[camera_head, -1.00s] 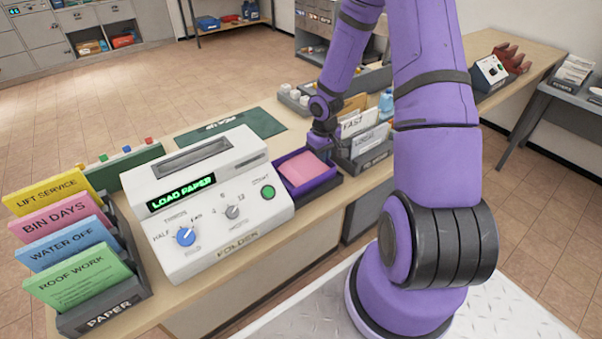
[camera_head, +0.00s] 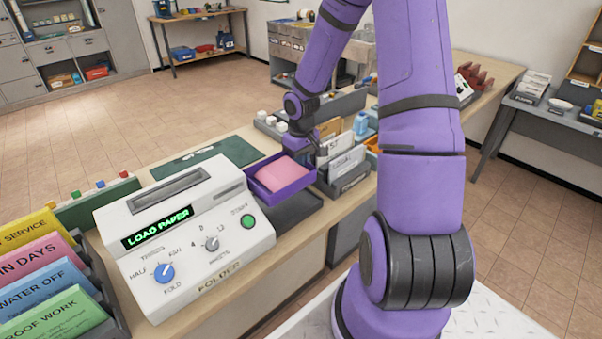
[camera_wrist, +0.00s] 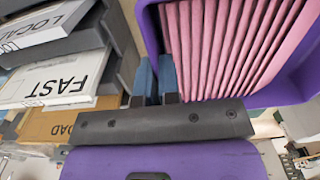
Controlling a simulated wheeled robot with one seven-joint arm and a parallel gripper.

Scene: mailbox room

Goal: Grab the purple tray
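The purple tray (camera_head: 292,194) holds a stack of pink paper (camera_head: 285,173) and is raised above a dark grey base (camera_head: 292,212) beside the folder machine. My gripper (camera_head: 312,162) is at the tray's right side. In the wrist view, the fingers of my gripper (camera_wrist: 157,78) are close together with the side wall of the purple tray (camera_wrist: 151,28) between them. The pink sheets (camera_wrist: 232,45) show as folded edges inside it. The fingertips are small and partly hidden in the head view.
The white folder machine (camera_head: 185,240) with "LOAD PAPER" lit stands left of the tray. An envelope rack (camera_head: 350,180) stands close on the right. A green mat (camera_head: 207,158) lies behind the machine. Coloured paper cards (camera_head: 45,275) stand at the left.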

